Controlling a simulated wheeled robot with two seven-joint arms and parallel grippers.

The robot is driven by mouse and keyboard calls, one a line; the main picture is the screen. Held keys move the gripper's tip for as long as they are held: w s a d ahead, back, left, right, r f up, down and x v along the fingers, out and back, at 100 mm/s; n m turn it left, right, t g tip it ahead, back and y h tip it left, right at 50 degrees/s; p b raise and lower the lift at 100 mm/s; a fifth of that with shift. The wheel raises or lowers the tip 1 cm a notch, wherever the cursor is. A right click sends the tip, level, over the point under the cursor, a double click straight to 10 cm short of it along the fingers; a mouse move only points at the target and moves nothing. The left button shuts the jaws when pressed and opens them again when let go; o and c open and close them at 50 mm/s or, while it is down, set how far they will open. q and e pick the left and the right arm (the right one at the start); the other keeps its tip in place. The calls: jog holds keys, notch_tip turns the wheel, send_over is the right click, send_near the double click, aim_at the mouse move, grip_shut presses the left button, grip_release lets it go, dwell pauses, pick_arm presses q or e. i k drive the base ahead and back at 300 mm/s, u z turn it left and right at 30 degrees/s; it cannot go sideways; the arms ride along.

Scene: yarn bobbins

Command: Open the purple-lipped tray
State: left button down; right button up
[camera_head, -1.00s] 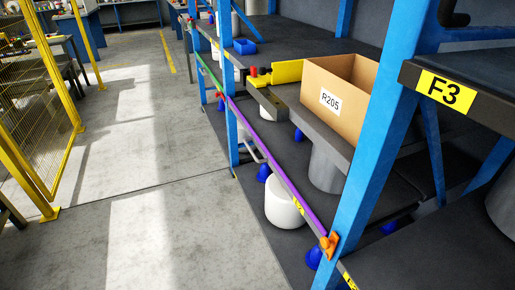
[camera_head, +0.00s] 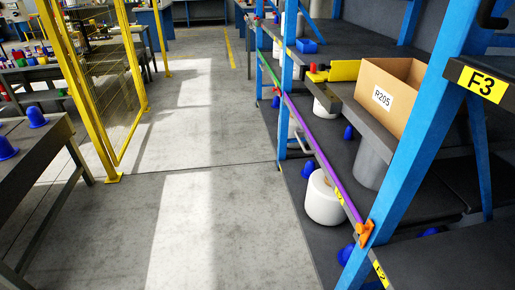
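The purple-lipped tray (camera_head: 322,157) is part of the blue rack on the right. Its purple front edge runs from a blue post at the back to an orange piece (camera_head: 365,233) at the near post. A grey handle (camera_head: 297,149) sticks out from the rack front near the far end of the purple edge. A white bobbin (camera_head: 324,199) and blue cones show below and behind the lip. Neither of my grippers is in view.
A cardboard box marked R205 (camera_head: 402,108) stands on the shelf above. A yellow fence (camera_head: 115,90) and a dark table with blue cones (camera_head: 28,150) stand left. The grey floor aisle (camera_head: 190,190) between is clear.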

aim_at(335, 143)
jog(key=u, duration=1.05)
jog(key=i, duration=2.35)
jog(key=z, duration=1.6)
jog(key=i, duration=0.75)
jog(key=z, duration=0.7)
